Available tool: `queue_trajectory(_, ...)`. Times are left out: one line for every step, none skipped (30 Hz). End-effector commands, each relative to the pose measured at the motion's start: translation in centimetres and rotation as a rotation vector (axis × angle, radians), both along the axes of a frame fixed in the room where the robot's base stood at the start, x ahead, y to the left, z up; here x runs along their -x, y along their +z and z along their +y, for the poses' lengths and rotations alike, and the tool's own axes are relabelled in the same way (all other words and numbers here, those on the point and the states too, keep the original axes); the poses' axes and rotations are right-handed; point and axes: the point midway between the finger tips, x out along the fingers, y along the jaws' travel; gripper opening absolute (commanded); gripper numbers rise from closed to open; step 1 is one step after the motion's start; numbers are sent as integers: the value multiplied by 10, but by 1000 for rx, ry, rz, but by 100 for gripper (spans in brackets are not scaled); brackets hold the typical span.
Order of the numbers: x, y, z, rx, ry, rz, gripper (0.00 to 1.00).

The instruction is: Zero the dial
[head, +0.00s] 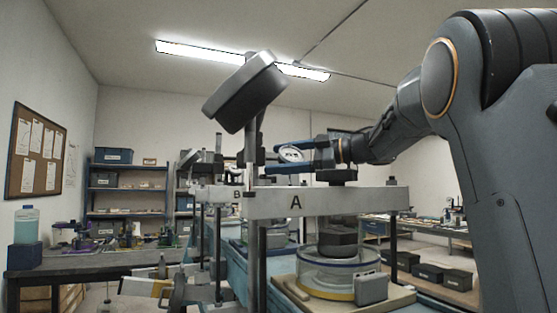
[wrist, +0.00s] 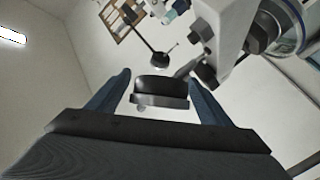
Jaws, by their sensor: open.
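My gripper (head: 272,160) is open at the right of the upright post, above the beam marked A (head: 340,202). Its two blue fingers point left in the head view. A small round pale thing, possibly the dial (head: 291,153), shows between the fingers there; I cannot read its face or tell whether it is touched. In the wrist view my gripper (wrist: 160,82) has a dark block with a grey lower edge (wrist: 160,88) showing between its spread fingers, with gaps on both sides. A tilted dark box-shaped head (head: 243,92) tops the post above my gripper.
Under beam A stands a clear round vessel (head: 337,275) with a dark weight-like part above it. A second frame marked B (head: 237,193) stands behind. A bench (head: 90,262) and shelves (head: 128,188) are at the left. Dark bins (head: 428,273) sit at the right.

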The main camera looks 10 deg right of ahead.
Motion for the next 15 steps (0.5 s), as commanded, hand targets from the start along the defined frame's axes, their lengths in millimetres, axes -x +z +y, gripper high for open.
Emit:
queue_trajectory(3, 0, -7, 0, -4, 0, 73)
queue_trajectory(6, 0, -12, 1, -4, 0, 73)
queue_trajectory(9, 1, -17, 1, -4, 0, 73)
queue_trajectory(11, 1, -22, 1, -4, 0, 73)
queue_trajectory(14, 1, -27, 1, -4, 0, 73)
queue_trajectory(17, 2, -32, 1, -4, 0, 73)
queue_trajectory(20, 2, -36, 1, -4, 0, 73)
queue_trajectory(22, 2, -40, 0, -4, 1, 73)
queue_trajectory(25, 3, -45, -1, -4, 0, 73)
queue_trajectory(27, 3, -48, -1, -4, 0, 73)
queue_trajectory(29, 4, -51, 0, -4, 0, 73)
queue_trajectory(31, 4, -54, 0, -3, 0, 73)
queue_trajectory(32, 4, -56, 0, -2, 0, 73)
queue_trajectory(33, 4, -58, 0, -1, 0, 73)
queue_trajectory(34, 5, -59, 0, -1, 0, 73)
